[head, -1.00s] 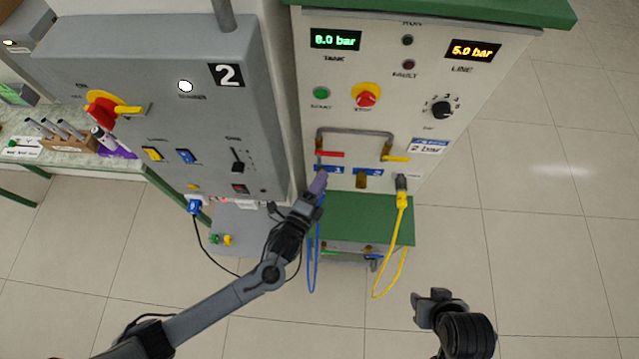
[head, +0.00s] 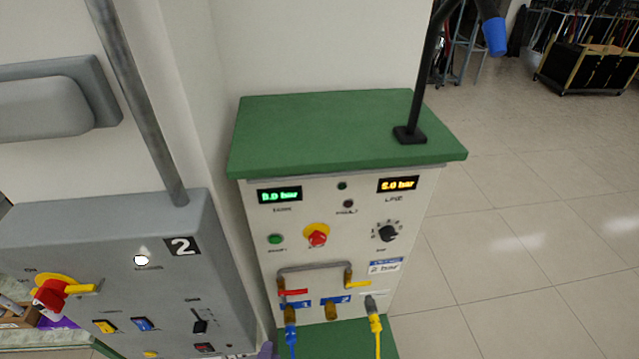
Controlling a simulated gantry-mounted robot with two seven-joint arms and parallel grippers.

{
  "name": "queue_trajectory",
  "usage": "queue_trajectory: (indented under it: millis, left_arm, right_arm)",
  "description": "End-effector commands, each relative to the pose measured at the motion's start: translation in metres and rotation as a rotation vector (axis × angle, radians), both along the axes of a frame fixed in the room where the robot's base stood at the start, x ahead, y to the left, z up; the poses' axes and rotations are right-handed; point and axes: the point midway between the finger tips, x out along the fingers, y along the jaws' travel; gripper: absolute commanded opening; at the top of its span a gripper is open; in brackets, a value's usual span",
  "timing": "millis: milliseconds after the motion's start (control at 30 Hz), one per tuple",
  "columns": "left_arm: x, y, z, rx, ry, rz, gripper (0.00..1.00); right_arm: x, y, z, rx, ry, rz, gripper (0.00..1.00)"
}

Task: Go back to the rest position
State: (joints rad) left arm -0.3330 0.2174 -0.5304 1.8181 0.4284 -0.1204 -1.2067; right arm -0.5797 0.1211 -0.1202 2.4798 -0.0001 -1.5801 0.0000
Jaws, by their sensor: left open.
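The rest of my left arm is outside the view. My right gripper is not in view.
The white panel (head: 262,225) has a green top (head: 330,125), displays, a red knob (head: 317,238) and a yellow hose (head: 376,325). A grey cabinet (head: 100,235) marked 2 stands left. Open tiled floor (head: 520,240) lies right.

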Motion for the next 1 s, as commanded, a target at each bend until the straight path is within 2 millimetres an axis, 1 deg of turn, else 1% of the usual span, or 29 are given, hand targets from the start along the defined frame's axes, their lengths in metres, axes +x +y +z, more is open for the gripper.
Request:
queue_trajectory:
  millis: [33, 167, 300, 400, 500, 600, 700, 767, 833, 1000]
  left_arm:
    - [-0.010, 0.012, 0.014, -0.080, 0.077, 0.043, 0.45]
    - [-0.033, 0.038, 0.033, -0.283, 0.287, 0.150, 0.45]
    - [-0.067, 0.067, 0.056, -0.481, 0.518, 0.305, 0.45]
    - [-0.091, 0.082, 0.073, -0.586, 0.656, 0.429, 0.45]
    - [-0.110, 0.091, 0.086, -0.663, 0.759, 0.551, 0.45]
    - [-0.131, 0.095, 0.091, -0.711, 0.852, 0.666, 0.45]
    - [-0.149, 0.095, 0.087, -0.742, 0.930, 0.770, 0.45]
    - [-0.157, 0.096, 0.084, -0.758, 0.961, 0.826, 0.45]
    - [-0.161, 0.096, 0.082, -0.779, 0.974, 0.868, 0.45]
    - [-0.161, 0.096, 0.082, -0.803, 0.973, 0.892, 0.45]
  right_arm:
    - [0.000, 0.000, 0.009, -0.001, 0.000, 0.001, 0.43]
    - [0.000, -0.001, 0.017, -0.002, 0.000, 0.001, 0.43]
    - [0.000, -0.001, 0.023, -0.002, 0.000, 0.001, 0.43]
    - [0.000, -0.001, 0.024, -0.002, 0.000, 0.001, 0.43]
    - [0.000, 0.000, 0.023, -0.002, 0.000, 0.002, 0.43]
    - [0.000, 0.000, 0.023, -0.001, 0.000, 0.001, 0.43]
    - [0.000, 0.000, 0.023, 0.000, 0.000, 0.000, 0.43]
    - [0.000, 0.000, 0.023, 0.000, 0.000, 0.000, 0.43]
    - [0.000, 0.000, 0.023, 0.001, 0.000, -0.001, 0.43]
    - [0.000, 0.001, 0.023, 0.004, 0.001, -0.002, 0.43]
